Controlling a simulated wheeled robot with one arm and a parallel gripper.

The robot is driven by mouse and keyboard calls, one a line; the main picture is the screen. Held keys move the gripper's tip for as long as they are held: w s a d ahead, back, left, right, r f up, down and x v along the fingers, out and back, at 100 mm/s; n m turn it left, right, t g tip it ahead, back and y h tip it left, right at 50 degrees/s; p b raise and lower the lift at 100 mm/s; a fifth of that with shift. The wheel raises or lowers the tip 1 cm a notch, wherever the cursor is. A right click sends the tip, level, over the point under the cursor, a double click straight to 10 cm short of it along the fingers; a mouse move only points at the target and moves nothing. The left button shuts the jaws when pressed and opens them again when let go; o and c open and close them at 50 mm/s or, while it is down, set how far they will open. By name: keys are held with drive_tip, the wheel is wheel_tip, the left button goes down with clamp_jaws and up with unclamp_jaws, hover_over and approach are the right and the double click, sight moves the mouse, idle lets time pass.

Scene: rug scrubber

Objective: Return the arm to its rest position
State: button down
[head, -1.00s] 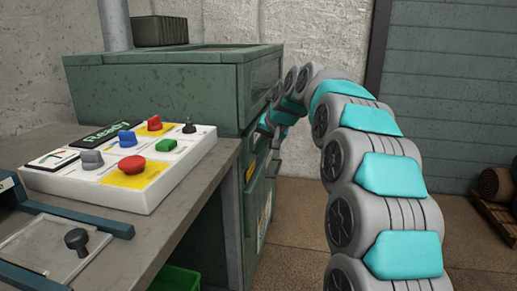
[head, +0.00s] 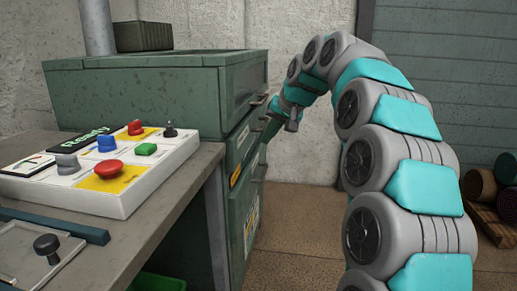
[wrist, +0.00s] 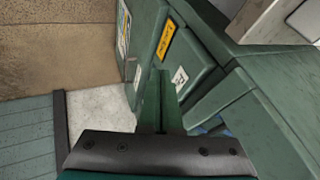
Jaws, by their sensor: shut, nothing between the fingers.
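My arm, grey with turquoise plates, arches up from the lower right of the head view and bends over toward the green machine. My gripper (head: 272,122) is at its far end, pointing down beside the front of the machine (head: 140,98). In the wrist view the gripper's narrow dark green fingers (wrist: 165,78) are together with nothing between them. The machine's green front panels (wrist: 188,62) lie beyond the fingertips. I cannot tell whether the fingers touch the machine.
A control box (head: 105,170) with coloured buttons and knobs sits on the grey bench (head: 165,215) at left. Rolled rugs (head: 480,187) lie on a pallet at right. Brown floor (head: 300,230) is open between the machine and my arm.

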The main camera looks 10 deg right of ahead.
drive_tip(key=s+d+f+g+h, duration=0.1)
drive_tip(key=s+f, duration=0.7)
drive_tip(key=s, duration=0.8)
drive_tip(key=s+d+f+n+g+h, duration=0.1)
drive_tip(key=s+f+g, duration=0.3)
drive_tip(key=s+f, duration=0.5)
drive_tip(key=s+d+f+n+g+h, duration=0.1)
drive_tip(key=s+f, duration=0.7)
drive_tip(key=s, duration=1.5)
drive_tip(key=shift+s+f+g+h, duration=0.3)
drive_tip(key=shift+g+h, duration=0.2)
drive_tip(key=shift+g, duration=0.5)
